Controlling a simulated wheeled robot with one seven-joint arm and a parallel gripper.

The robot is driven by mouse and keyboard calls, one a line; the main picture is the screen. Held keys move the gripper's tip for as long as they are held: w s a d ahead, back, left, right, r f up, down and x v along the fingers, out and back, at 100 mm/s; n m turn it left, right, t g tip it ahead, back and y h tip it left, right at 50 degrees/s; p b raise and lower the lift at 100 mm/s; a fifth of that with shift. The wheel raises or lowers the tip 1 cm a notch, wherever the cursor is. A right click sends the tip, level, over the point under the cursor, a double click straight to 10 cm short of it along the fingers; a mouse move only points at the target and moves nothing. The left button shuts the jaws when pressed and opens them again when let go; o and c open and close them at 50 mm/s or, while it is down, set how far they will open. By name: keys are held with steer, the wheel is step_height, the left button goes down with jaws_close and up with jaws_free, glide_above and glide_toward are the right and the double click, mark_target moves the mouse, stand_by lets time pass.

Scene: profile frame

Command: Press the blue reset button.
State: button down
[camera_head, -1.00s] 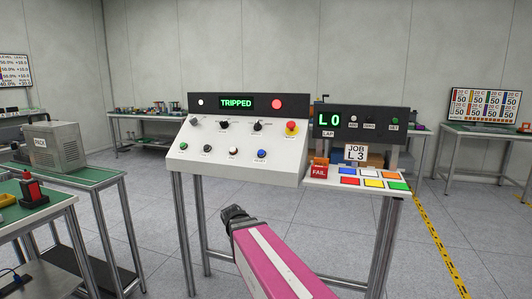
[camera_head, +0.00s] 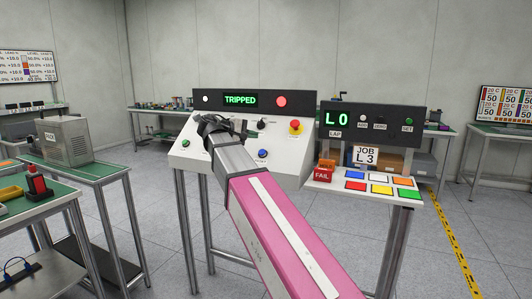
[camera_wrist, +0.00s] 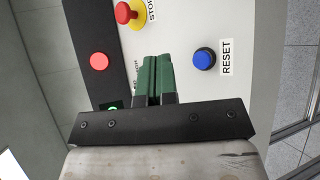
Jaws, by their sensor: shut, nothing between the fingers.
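The blue reset button (camera_head: 262,153) is on the lower right of the white sloped panel (camera_head: 290,172). In the wrist view the blue button (camera_wrist: 204,59) stands beside the word RESET, to the right of my fingers. My gripper (camera_wrist: 154,62) is shut and empty, its green fingers side by side over the panel. In the head view my gripper (camera_head: 208,124) is in front of the panel's left part, left of the blue button and apart from it in the picture. The display (camera_head: 240,100) above reads TRIPPED. My gripper hides some of the panel's controls.
A red stop knob on yellow (camera_head: 295,127) stands at the panel's upper right. A green button (camera_head: 186,143) is at the left. A second console (camera_head: 371,122) and a colored-pad shelf (camera_head: 375,185) adjoin on the right. A side bench (camera_head: 90,170) stands left.

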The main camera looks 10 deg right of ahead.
mark_target(262, 152)
steer(key=shift+r, duration=0.2)
steer(key=shift+w+d+f, duration=0.55)
steer(key=shift+w+f, duration=0.2)
steer(key=shift+f, duration=0.4)
steer(key=shift+w+d+f, duration=0.55)
steer(key=shift+w+f, duration=0.25)
steer(key=shift+f, duration=0.3)
steer(key=shift+w+d+f, duration=0.55)
steer(key=shift+w+f, duration=0.2)
steer(key=shift+f, duration=0.4)
steer(key=shift+f, duration=0.1)
steer(key=shift+w+d+f, duration=0.2)
steer(key=shift+w+d+f, duration=0.2)
steer(key=shift+w+f, duration=0.1)
steer(key=shift+f, duration=0.2)
stand_by(0.8)
steer(key=shift+r, duration=0.15)
stand_by(0.3)
steer(key=shift+s+a+r, duration=0.4)
steer(key=shift+s+r, duration=0.1)
steer(key=shift+r, duration=0.15)
